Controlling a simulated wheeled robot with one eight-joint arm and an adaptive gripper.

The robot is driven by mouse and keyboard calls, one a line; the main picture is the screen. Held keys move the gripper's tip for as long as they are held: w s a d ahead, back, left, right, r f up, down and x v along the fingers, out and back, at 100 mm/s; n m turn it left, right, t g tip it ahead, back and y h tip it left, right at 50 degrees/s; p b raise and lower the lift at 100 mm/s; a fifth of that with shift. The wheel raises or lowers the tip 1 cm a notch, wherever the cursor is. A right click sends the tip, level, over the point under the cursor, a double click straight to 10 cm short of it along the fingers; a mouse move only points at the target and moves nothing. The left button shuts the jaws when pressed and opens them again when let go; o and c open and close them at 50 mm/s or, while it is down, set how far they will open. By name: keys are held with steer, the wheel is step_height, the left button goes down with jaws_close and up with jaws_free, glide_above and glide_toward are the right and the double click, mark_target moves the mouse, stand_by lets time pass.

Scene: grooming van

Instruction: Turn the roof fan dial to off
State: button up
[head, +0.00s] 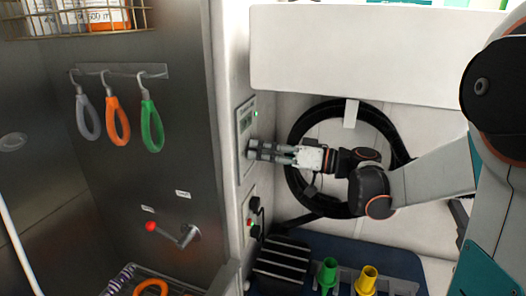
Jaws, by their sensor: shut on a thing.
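A pale control panel (246,122) with a small green light is on the side face of the white wall, left of centre. My gripper (252,150) reaches it from the right, with its fingertips against the panel's lower half. The fingers are shut on the fan dial, which they hide. I cannot make out the dial's pointer or its markings.
A black coiled hose (297,135) hangs behind my wrist. A red-tipped lever (172,233) and hanging coloured loops (152,127) are on the left metal wall. Green (328,272) and yellow (366,279) nozzles stand below.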

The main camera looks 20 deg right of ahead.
stand_by(0.3)
steer(key=o, duration=1.1)
steer(key=shift+c, duration=0.2)
steer(key=v, duration=1.2)
